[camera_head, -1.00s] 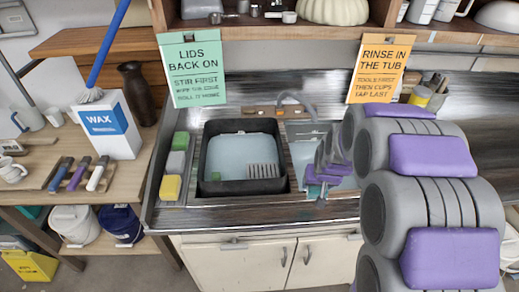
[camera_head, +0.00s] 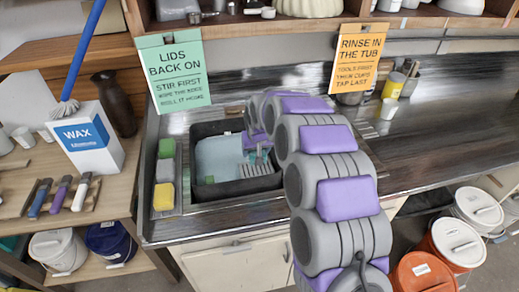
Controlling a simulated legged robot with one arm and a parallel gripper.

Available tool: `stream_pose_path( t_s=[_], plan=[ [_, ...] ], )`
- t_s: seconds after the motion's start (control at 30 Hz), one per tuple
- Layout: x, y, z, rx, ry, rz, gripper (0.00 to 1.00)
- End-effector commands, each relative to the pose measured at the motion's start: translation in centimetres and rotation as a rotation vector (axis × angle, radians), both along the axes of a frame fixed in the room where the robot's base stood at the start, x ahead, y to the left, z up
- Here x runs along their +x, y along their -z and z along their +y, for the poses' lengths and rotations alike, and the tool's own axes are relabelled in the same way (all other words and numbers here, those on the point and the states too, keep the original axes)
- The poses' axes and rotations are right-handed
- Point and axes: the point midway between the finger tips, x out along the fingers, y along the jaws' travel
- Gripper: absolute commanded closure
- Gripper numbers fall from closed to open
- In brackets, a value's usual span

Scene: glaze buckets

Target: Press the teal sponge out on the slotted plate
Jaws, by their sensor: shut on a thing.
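My gripper (camera_head: 257,150) is over the right part of the black tub, at the far end of my grey and purple arm. It is shut on the teal sponge (camera_head: 264,154), of which only a small patch shows beside the jaws. The grey slotted plate (camera_head: 258,170) is in the right part of the tub, just below the gripper. I cannot tell whether the sponge touches the plate. The black tub (camera_head: 234,189) holds pale blue water (camera_head: 216,155).
Green (camera_head: 166,148), grey (camera_head: 165,170) and yellow (camera_head: 163,196) blocks stand in a tray left of the tub. A wax box (camera_head: 87,138) stands at left.

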Motion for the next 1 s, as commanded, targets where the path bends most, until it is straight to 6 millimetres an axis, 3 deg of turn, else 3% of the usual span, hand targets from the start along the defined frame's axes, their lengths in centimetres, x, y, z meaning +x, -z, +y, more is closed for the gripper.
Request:
stream_pose_path(
  t_s=[0.33, 1.0],
  plan=[
    [-0.2, 2.9, -0.8, 0.006, -0.001, 0.005, 0.55],
    [-0.1, 5.4, -0.4, 0.002, -0.001, 0.002, 0.55]
  ],
)
